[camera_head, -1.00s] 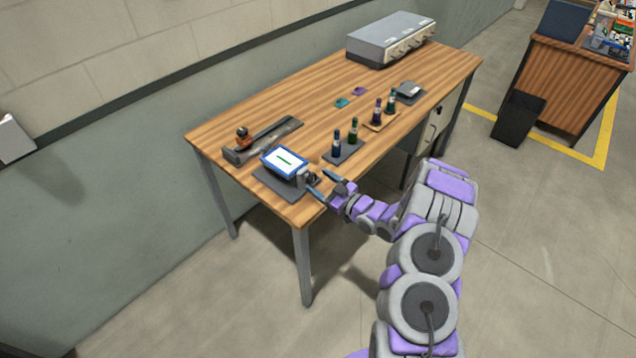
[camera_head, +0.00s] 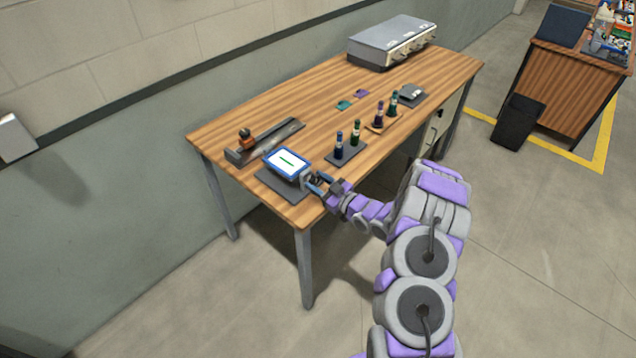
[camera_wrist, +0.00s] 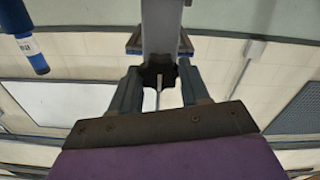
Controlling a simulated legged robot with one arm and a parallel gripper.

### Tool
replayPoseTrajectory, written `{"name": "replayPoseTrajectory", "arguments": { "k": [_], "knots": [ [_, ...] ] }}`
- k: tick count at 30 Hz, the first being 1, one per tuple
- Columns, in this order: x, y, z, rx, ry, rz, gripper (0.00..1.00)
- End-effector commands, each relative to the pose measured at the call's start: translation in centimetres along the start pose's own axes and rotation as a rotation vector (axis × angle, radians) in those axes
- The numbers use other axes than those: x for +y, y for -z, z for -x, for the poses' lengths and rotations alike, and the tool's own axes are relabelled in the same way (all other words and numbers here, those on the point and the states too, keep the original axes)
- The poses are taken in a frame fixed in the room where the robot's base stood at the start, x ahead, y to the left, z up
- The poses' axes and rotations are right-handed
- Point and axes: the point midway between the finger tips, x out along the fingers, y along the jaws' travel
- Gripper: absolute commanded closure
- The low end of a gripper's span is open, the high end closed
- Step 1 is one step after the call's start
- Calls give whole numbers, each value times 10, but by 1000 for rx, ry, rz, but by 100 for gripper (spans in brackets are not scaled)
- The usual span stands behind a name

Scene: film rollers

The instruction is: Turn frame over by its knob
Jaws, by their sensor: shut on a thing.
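The frame (camera_head: 288,162) has a blue border and a white face with a green line across it. It stands tilted on a dark base plate (camera_head: 277,186) at the near left corner of the table. My gripper (camera_head: 314,181) is at the right side of the frame, shut on the knob there. The knob is mostly hidden by the fingers in the head view. In the wrist view my gripper (camera_wrist: 160,85) has its two fingers on either side of a dark knob (camera_wrist: 158,78), with a grey upright part of the stand (camera_wrist: 162,28) beyond it.
Several small rollers with dark handles (camera_head: 355,135) stand on mats right of the frame. A long grey metal bar tool (camera_head: 265,142) lies behind it. A grey box with dials (camera_head: 392,40) is at the far end.

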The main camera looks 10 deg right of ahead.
Motion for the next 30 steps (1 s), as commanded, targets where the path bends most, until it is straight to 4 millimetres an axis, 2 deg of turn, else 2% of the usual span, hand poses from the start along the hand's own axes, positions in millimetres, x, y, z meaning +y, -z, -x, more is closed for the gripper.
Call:
{"name": "replayPoseTrajectory", "arguments": {
  "k": [1,4,14,20,30],
  "knots": [
    [-1,1,-1,3,3,1,77],
    [0,1,0,4,4,0,85],
    [1,3,0,4,3,-54,85],
    [2,4,1,1,2,-177,85],
    [3,4,0,4,3,-488,85]
  ]
}}
